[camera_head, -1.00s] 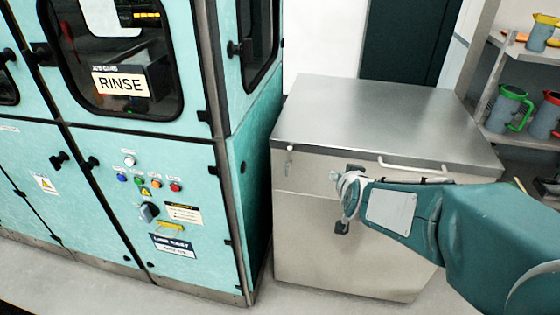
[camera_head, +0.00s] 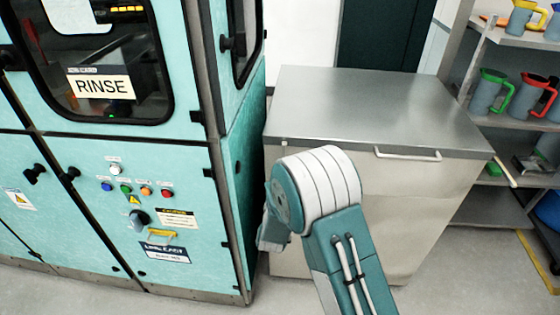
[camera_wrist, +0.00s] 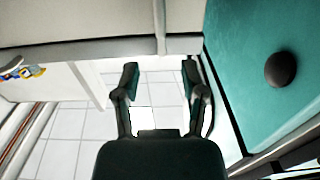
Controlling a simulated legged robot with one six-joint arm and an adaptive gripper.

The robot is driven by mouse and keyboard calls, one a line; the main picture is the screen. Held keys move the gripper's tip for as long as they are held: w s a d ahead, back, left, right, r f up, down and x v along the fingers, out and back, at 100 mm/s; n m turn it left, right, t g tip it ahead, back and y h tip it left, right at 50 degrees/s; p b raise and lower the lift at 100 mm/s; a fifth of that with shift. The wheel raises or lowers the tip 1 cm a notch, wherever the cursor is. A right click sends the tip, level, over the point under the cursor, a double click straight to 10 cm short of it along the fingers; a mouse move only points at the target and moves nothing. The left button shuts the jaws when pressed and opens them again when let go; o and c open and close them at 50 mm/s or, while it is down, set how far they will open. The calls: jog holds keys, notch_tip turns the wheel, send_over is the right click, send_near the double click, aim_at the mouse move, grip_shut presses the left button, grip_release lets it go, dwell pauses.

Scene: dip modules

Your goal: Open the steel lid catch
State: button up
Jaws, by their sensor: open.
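The steel chest (camera_head: 375,105) has a flat closed lid with a white bar handle (camera_head: 408,154) along its front edge. A small lid catch (camera_head: 284,142) shows at the front left corner, just left of my arm's bulky joint, too small to read its state. I cannot make out the catch there.
The teal machine (camera_head: 225,170) with a RINSE sign stands close on the chest's left, leaving a narrow gap. In the wrist view a teal panel with a black knob (camera_wrist: 281,68) is close on the right. Shelves with jugs (camera_head: 490,92) stand at the right.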

jog(key=w, duration=0.8)
jog(key=shift+w+f, duration=0.1)
jog(key=shift+w, duration=0.25)
jog(key=shift+w+d, duration=0.15)
jog(key=shift+w, duration=0.4)
grip_shut()
